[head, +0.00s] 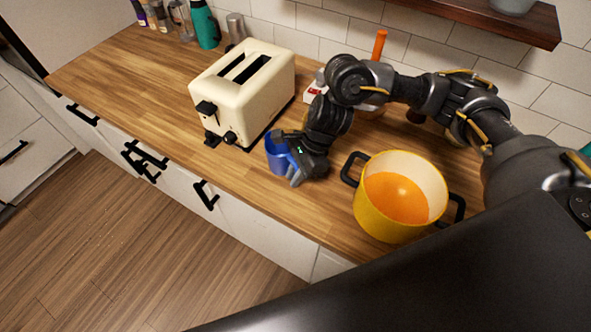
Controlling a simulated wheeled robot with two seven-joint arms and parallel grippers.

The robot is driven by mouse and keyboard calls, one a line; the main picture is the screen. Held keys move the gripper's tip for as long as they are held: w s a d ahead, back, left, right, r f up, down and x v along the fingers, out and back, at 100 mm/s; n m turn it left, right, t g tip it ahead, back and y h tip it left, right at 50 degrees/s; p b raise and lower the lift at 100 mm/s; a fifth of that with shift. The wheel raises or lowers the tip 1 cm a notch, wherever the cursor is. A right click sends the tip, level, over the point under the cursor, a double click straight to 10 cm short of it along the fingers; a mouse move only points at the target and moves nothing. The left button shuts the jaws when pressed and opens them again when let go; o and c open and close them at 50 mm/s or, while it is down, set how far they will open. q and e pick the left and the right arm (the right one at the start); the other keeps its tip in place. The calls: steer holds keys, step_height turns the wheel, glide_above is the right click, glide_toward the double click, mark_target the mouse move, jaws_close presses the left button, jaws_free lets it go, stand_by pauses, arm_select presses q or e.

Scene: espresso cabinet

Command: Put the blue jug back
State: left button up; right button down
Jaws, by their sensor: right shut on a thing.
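The blue jug (276,154) is on or just above the wooden counter, to the right of and in front of the cream toaster. I cannot tell whether its base touches the wood. My right gripper (296,172) is shut on the jug at its right side. The gripper and wrist cover part of the jug. My left gripper is not in the picture.
The cream toaster (240,88) stands close to the jug's left. A yellow pot (382,230) with orange contents stands to the right of my gripper. Bottles, including a teal one (205,26), stand at the back left. The counter (125,85) left of the toaster is clear.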

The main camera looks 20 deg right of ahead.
steer(key=shift+f, duration=0.15)
steer(key=shift+f, duration=0.1)
steer(key=c, duration=1.4)
jaws_free()
steer(key=shift+r, duration=0.25)
steer(key=b+v, duration=0.3)
steer(key=v, duration=0.8)
steer(key=shift+d+r+b, duration=0.2)
steer(key=shift+r+b, duration=0.1)
steer(key=shift+r, duration=0.05)
